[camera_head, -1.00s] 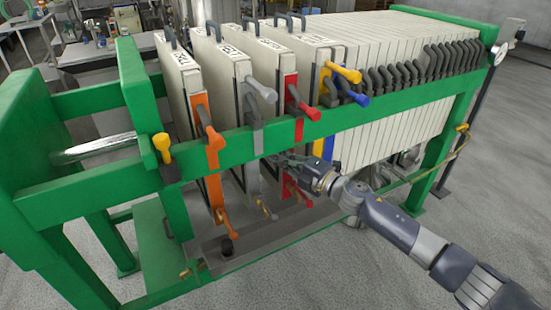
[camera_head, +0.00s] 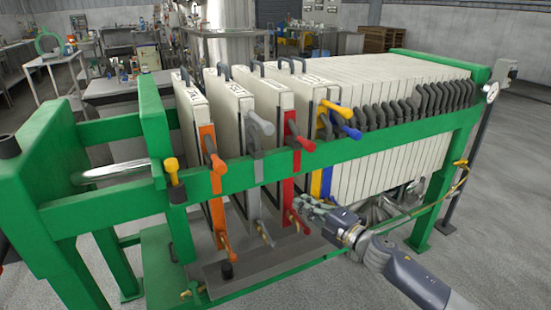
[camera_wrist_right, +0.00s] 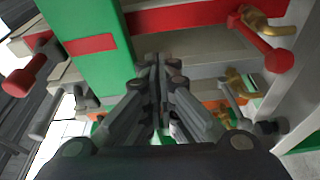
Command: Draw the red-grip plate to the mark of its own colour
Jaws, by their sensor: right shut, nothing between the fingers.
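The red-grip plate (camera_head: 275,108) is a pale upright plate with a red front strip and a red upper handle (camera_head: 298,132). It stands between the grey-grip plate (camera_head: 232,125) and the yellow-grip plate (camera_head: 316,95). Its red strip (camera_wrist_right: 185,15) and a red handle (camera_wrist_right: 270,45) show in the right wrist view. A red mark (camera_wrist_right: 90,43) lies on the green rail there. My right gripper (camera_head: 303,205) is shut and empty, below the rail near the plate's lower red handle (camera_head: 299,224). Its fingertips (camera_wrist_right: 158,65) are beside the rail; contact is unclear. My left gripper is out of view.
The green rail (camera_head: 375,142) runs along the front of the plate stack. The orange-grip plate (camera_head: 193,115) stands at the left. A yellow handle (camera_head: 172,172) sits on the green frame left of it. A grey tray (camera_head: 260,268) lies below, and the floor in front is clear.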

